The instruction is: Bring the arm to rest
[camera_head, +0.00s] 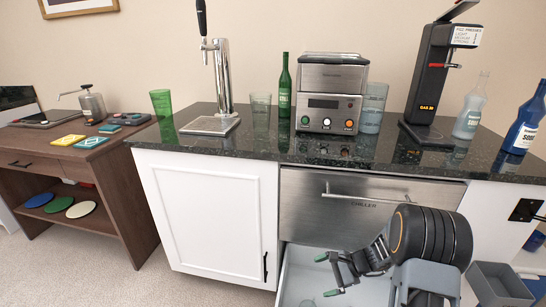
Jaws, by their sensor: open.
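My gripper (328,274) is at the lower middle of the head view, at the end of my dark arm, with green-tipped fingers. Its fingers are spread apart with nothing between them. It is in front of and below the steel chiller front (350,210), over a white open drawer or compartment (292,272). My arm hides the right part of this compartment.
The dark stone counter (262,147) holds a beer tap (220,85), a steel machine (330,92), a black dispenser (430,80), bottles and glasses. A grey bin (500,285) stands at lower right. A wooden desk (95,160) is at left; carpet (180,288) before the white cabinet is clear.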

